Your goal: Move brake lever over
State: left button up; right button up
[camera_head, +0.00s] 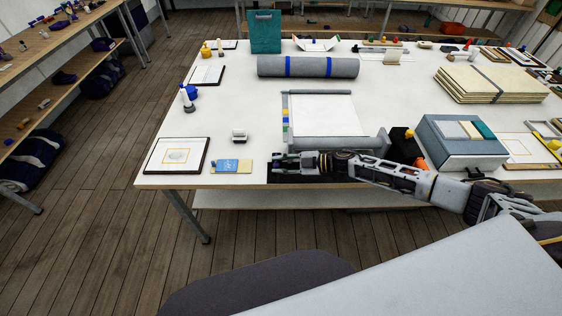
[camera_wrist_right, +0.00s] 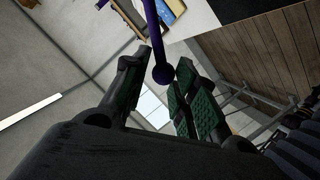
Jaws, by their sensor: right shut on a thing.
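The brake lever (camera_wrist_right: 157,35) shows in the right wrist view as a dark purple rod ending in a round knob (camera_wrist_right: 162,74). My right gripper (camera_wrist_right: 166,62) has its fingers on either side of the lever near the knob and is shut on it. In the head view my right gripper (camera_head: 286,164) is low over the table's front edge, in front of a grey frame with a white sheet (camera_head: 325,112). The lever cannot be made out there. Whether the lever is fixed to anything is unclear. My left gripper is out of view.
A yellow and blue card (camera_head: 231,166) and a framed picture (camera_head: 177,155) lie left of my gripper. A grey-blue box (camera_head: 462,148) stands near my right forearm. A grey roll with blue bands (camera_head: 308,67) lies behind. The table's (camera_head: 225,115) left middle has free room.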

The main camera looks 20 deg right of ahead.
jog(key=shift+o, duration=0.2)
jog(key=shift+s+f, duration=0.25)
jog(key=shift+f, duration=0.2)
jog(key=shift+o, duration=0.2)
jog(key=shift+s+f, duration=0.25)
jog(key=shift+f, duration=0.4)
jog(key=o, duration=0.9)
jog(key=shift+w, duration=0.2)
jog(key=shift+r, duration=0.15)
jog(key=shift+v, duration=5.95)
